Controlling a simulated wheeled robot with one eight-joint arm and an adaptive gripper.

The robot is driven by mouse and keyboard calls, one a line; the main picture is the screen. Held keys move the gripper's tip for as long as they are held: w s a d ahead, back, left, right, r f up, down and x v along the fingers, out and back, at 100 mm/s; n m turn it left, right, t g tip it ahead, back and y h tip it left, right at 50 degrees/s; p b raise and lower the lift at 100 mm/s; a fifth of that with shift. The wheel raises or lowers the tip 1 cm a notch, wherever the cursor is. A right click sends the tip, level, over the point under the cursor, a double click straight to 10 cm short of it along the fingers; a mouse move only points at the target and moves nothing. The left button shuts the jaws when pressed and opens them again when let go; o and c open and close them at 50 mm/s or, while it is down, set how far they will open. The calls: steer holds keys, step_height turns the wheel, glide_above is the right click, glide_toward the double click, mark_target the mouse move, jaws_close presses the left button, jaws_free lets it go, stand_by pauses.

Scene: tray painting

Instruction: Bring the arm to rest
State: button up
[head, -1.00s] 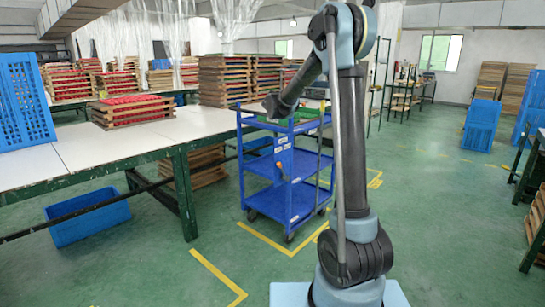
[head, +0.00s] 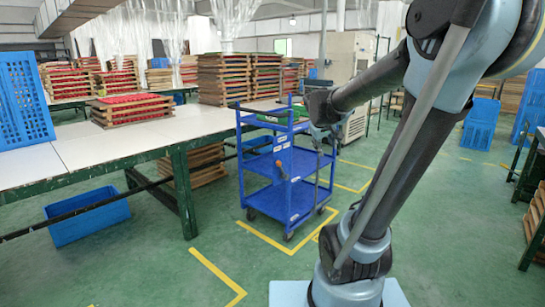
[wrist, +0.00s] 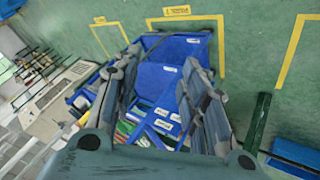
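My arm leans to the right in the head view, its forearm reaching back left. My gripper (head: 326,150) is small there, beside the upper right of the blue cart (head: 282,202), and its fingers point down. In the wrist view my gripper (wrist: 162,58) has its two fingers well apart, with nothing held between them. The blue cart (wrist: 158,82) shows below and between the fingers. Whether the gripper touches the cart cannot be told.
A white-topped table (head: 110,156) with a stack of red-topped trays (head: 130,108) stands left. A blue crate (head: 88,217) lies under it. Blue crates (head: 480,124) stand at the right. Green floor in front of the cart is clear.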

steer(key=s+f+m+g+y, duration=0.1)
steer(key=s+f, duration=0.4)
steer(key=s, duration=0.4)
steer(key=s+a+f+m+g+y, duration=0.1)
steer(key=s+f, duration=0.4)
steer(key=s, duration=0.5)
steer(key=s+f+m+g+y, duration=0.1)
steer(key=s+f+m+g, duration=0.1)
steer(key=s+f, duration=0.4)
steer(key=s+g, duration=0.1)
steer(key=s, duration=0.2)
steer(key=shift+s+a, duration=0.3)
steer(key=shift+s, duration=0.05)
